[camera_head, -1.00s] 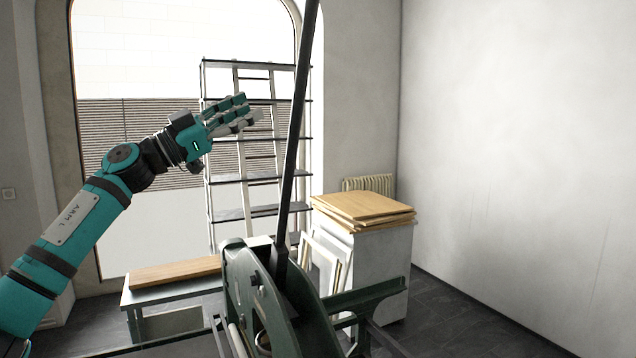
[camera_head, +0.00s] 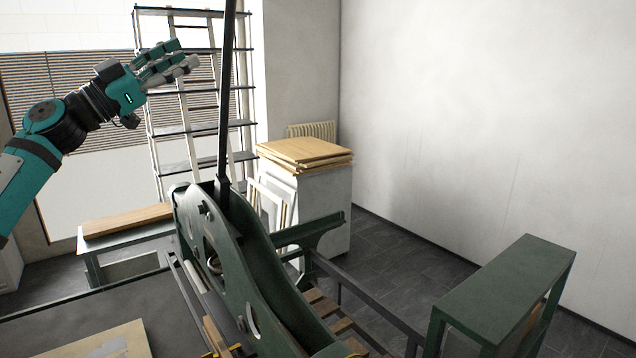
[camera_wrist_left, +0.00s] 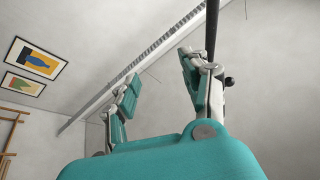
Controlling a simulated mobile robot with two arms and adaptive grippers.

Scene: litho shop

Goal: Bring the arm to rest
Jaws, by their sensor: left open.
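My left arm comes in from the left in the head view, raised in front of the window and the shelf rack. My left gripper (camera_head: 180,62) is open and empty, its fingers pointing right towards the tall black lever (camera_head: 227,100) of the press. In the left wrist view, the gripper (camera_wrist_left: 160,90) shows its teal fingers spread apart with nothing between them. A dark bar passes behind the right finger there; I cannot tell how far off it is. My right gripper is in neither view.
The green press (camera_head: 240,265) fills the lower middle. A metal shelf rack (camera_head: 190,130) stands behind the gripper. Boards lie on a grey cabinet (camera_head: 322,210). A green stand (camera_head: 510,295) is at the lower right. The floor before the right wall is clear.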

